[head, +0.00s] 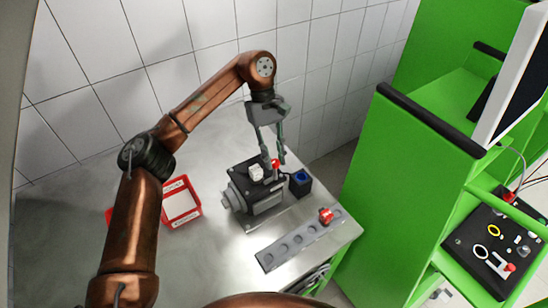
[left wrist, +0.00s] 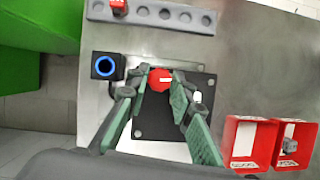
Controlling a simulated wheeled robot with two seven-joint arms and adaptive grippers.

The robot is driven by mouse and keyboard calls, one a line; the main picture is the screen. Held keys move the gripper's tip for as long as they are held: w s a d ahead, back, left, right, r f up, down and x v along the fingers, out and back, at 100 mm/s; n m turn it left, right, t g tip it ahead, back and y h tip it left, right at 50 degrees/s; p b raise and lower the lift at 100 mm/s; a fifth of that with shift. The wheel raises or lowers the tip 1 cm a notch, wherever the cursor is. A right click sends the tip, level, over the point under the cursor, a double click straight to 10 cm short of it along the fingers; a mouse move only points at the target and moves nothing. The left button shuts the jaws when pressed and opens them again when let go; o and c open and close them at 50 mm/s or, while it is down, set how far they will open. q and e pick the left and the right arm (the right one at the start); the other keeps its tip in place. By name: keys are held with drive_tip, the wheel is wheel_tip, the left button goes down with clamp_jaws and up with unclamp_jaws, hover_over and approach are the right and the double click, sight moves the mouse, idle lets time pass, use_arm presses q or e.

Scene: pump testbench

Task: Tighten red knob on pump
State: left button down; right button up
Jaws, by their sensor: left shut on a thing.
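The pump (head: 258,190) is a dark box with a black top plate on the grey table. The red knob (head: 276,163) sits on the pump's top. It also shows in the left wrist view (left wrist: 160,79), with a small white mark on it. My left gripper (head: 271,160) reaches down from above, its two fingers on either side of the knob and closed on it. In the left wrist view the fingertips (left wrist: 160,78) touch the knob from left and right. My right gripper is not in view.
A black box with a blue ring (head: 300,182) stands beside the pump. A grey rack (head: 293,244) with round holes holds a red part (head: 326,215). Red bins (head: 198,205) stand to the left. A green cabinet (head: 395,190) borders the table's right side.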

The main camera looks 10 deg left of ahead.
use_arm(q)
drive_tip(key=m+p, duration=0.1)
drive_tip(key=m, duration=0.1)
drive_tip(key=m+y+p, duration=0.1)
drive_tip(key=m, duration=0.1)
drive_tip(key=shift+w+d+r+g+y, duration=0.1)
drive_tip(key=shift+r+g+y, duration=0.1)
drive_tip(key=shift+g+y, duration=0.1)
drive_tip(key=shift+d+f+m+y+p, duration=0.15)
drive_tip(key=shift+m+y+p, duration=0.45)
drive_tip(key=shift+m+p, duration=0.75)
drive_tip(key=shift+m, duration=0.45)
drive_tip(key=c, duration=1.7)
unclamp_jaws()
drive_tip(key=shift+f, duration=0.1)
drive_tip(key=shift+v, duration=6.05)
drive_tip(key=shift+w, duration=0.15)
